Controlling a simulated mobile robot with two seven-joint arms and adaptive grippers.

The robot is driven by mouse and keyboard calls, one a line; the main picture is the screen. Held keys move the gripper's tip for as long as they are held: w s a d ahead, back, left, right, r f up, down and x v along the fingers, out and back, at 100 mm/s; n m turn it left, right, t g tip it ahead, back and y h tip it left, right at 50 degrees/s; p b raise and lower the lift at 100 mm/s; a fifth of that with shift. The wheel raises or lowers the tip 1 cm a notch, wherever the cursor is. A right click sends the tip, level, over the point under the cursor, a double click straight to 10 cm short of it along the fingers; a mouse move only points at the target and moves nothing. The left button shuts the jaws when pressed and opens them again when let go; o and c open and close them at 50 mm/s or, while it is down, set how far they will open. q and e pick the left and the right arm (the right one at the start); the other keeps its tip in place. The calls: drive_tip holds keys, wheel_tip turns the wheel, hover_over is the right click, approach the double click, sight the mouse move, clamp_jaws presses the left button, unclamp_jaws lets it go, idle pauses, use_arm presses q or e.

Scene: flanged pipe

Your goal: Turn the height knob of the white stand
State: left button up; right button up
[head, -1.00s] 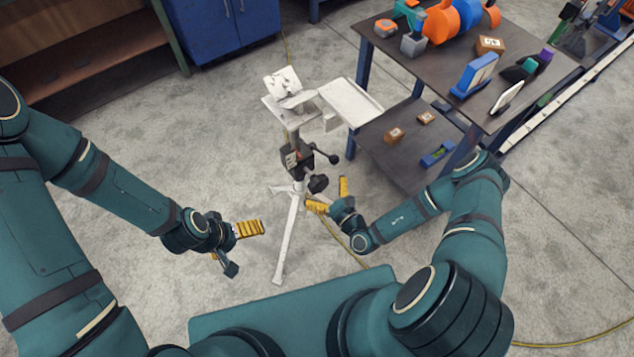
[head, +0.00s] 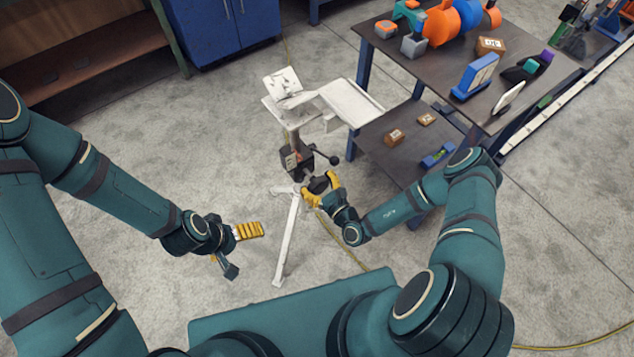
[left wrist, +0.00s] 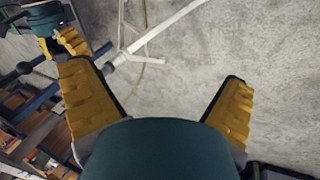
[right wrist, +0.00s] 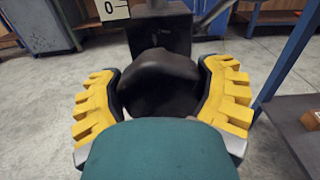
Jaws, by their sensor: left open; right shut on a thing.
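The white stand (head: 293,235) stands on the floor in the middle of the head view, with a white tray top and splayed legs. Its black height knob (head: 319,184) is on the column's near side; it fills the middle of the right wrist view (right wrist: 160,82). My right gripper (head: 322,189) is shut on the knob, one yellow finger on each side of it in the right wrist view (right wrist: 160,95). My left gripper (head: 240,246) is open and empty, left of the stand's legs. In the left wrist view its fingers (left wrist: 160,105) are wide apart over bare floor.
A dark two-level table (head: 385,150) with blue legs stands right of the stand, close to my right arm. A second black lever with a ball end (head: 333,159) sticks out from the column above the knob. A yellow cable (head: 345,245) lies on the floor. Floor around my left gripper is clear.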

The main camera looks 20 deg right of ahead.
drive_tip(key=shift+m, duration=0.3)
drive_tip(key=m+p, duration=0.1)
drive_tip(key=m, duration=0.3)
drive_tip(key=shift+d+m, duration=0.1)
drive_tip(key=shift+m, duration=0.2)
drive_tip(key=m, duration=0.5)
drive_tip(key=shift+d+f, duration=0.1)
drive_tip(key=m, duration=0.5)
drive_tip(key=shift+f+m, duration=0.15)
drive_tip(key=shift+m, duration=0.25)
drive_tip(key=m+b, duration=0.1)
drive_tip(key=m, duration=0.4)
drive_tip(key=shift+m, duration=0.3)
drive_tip(key=o, duration=1.1)
